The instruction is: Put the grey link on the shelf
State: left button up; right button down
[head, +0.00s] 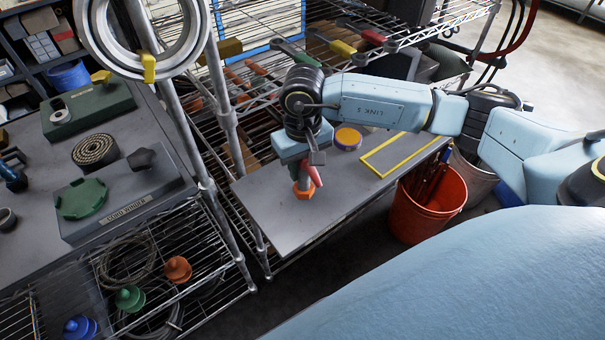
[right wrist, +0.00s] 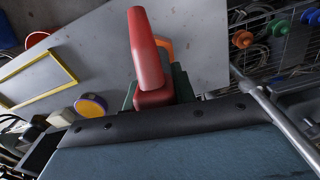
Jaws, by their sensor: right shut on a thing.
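My left gripper is not in view.
A yellow rectangle outline (head: 366,160) marks the board's right part. An orange-red bucket (head: 410,224) stands below the board's right end. Wire racks with tools rise behind; a metal post (head: 228,125) stands left.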

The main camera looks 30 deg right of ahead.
aim_at(303, 177)
notch_tip(303, 177, down, 3)
dwell(0.3)
jog(key=shift+f, duration=0.2)
jog(key=c, duration=1.1)
grip_release()
jog(key=shift+r, duration=0.1)
jog(key=shift+c, duration=0.2)
